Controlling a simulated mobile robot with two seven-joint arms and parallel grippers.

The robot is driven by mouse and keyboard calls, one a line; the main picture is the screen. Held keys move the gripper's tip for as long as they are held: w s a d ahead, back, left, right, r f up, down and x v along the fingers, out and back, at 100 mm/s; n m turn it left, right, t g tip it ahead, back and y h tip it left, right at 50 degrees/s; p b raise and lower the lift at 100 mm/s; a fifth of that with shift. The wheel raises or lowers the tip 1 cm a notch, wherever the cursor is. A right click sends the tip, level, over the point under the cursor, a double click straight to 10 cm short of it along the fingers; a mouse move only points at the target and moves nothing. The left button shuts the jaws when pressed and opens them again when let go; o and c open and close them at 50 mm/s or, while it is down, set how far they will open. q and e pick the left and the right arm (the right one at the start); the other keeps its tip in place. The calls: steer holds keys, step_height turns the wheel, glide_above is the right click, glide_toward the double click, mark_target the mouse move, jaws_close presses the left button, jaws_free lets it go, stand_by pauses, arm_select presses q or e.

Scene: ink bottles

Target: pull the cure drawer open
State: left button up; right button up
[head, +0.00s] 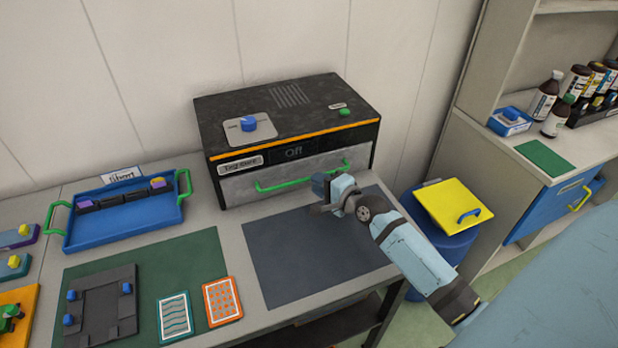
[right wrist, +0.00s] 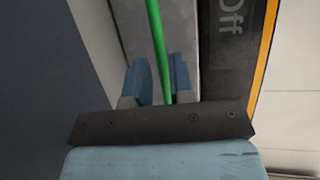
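The cure unit (head: 290,120) is a black box with an orange stripe, a label and a display reading "Off". Its grey drawer front (head: 240,187) sits flush under the stripe, so the drawer is closed. A green bar handle (head: 290,180) runs across the drawer front. My right gripper (head: 325,188) is at the handle's right part. In the right wrist view, the blue fingers (right wrist: 159,82) are apart, with the green handle (right wrist: 157,40) running between them, closer to the right finger. Contact is not clear. My left gripper is not in view.
A dark mat (head: 300,255) lies clear before the unit. A blue tray (head: 125,225) with green handles stands left. Below it, a green mat (head: 140,275) holds a dark frame and two patterned cards. A blue bin (head: 440,240) with a yellow lid (head: 455,205) stands right of the table.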

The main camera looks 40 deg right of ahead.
steer(key=shift+x, duration=1.9)
jaws_close()
